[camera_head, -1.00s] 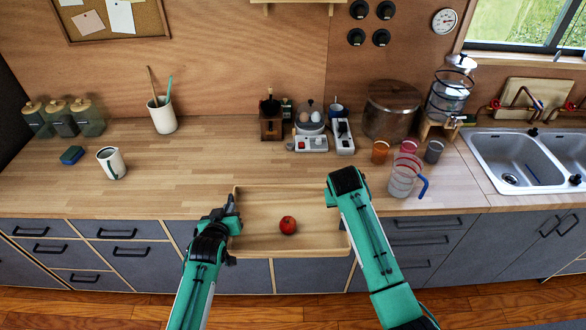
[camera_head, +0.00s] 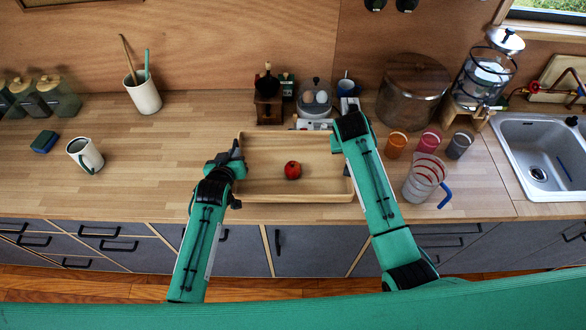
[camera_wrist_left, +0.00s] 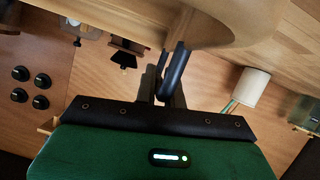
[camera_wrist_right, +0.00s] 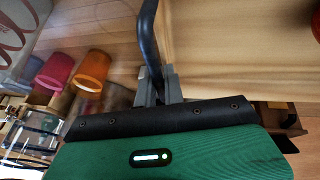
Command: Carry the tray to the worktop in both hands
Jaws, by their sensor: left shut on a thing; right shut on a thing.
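The wooden tray (camera_head: 270,193) is held level over the front part of the worktop (camera_head: 140,190). Whether it touches the worktop I cannot tell. A red apple or tomato (camera_head: 292,170) lies inside it. My left gripper (camera_head: 236,160) is shut on the tray's dark left handle, which shows in the left wrist view (camera_wrist_left: 178,70). My right gripper (camera_wrist_right: 158,82) is shut on the dark right handle (camera_wrist_right: 150,40). In the head view my right arm hides most of that handle.
Behind the tray stand a wooden grinder (camera_head: 268,100) and a scale with eggs (camera_head: 315,105). To the right are coloured cups (camera_head: 397,145), a striped pitcher (camera_head: 424,178) and a sink (camera_head: 545,155). The worktop between mug and tray is clear.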

